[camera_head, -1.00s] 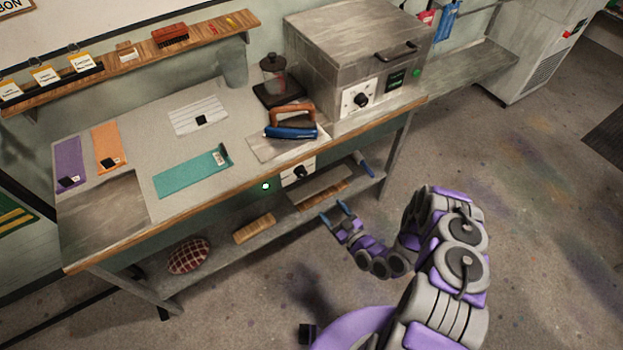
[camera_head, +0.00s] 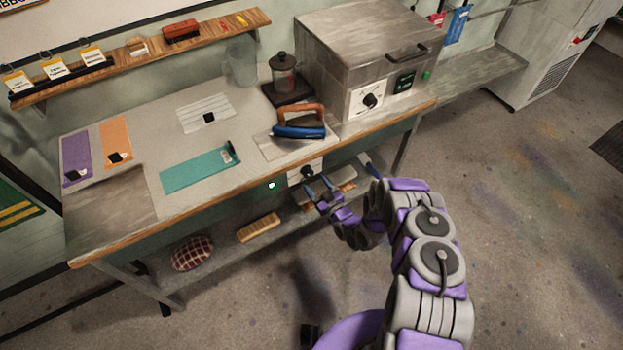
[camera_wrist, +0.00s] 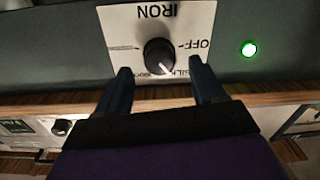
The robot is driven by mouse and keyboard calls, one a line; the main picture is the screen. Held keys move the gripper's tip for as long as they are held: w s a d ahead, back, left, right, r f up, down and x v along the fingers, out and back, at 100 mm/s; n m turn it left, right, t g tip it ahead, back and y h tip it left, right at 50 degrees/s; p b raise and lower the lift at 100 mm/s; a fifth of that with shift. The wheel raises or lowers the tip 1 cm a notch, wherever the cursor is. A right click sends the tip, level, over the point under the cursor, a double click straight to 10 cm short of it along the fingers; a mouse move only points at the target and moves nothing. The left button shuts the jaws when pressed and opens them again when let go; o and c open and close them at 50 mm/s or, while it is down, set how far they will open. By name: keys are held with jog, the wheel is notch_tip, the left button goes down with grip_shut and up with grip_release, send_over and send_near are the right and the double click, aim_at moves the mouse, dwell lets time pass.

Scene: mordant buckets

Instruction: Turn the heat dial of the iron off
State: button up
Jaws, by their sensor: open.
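The iron's heat dial (camera_wrist: 159,56) is a black round knob on a white plate (camera_wrist: 128,20) marked IRON, OFF and SILK, upside down in the wrist view. The dial's pale mark points toward the SILK side, not at OFF. In the head view the dial (camera_head: 307,171) sits on the bench front below the iron (camera_head: 300,125), which has a blue body and brown handle. My gripper (camera_wrist: 159,83) is open, its two dark fingertips apart on either side below the dial in the wrist view. No contact with the dial shows. In the head view my gripper (camera_head: 319,187) is just below the dial.
A green lamp (camera_wrist: 249,49) glows beside the dial plate. The bench's wooden front edge (camera_head: 240,168) lies above the dial. A lower shelf (camera_head: 215,255) holds a brush (camera_head: 258,228) and a checkered cushion (camera_head: 192,253). A grey press box (camera_head: 370,50) has another dial (camera_head: 370,100).

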aim_at(310, 176)
jog(key=shift+x, duration=1.75)
jog(key=shift+d, duration=0.1)
jog(key=shift+c, duration=0.3)
jog(key=c, duration=1)
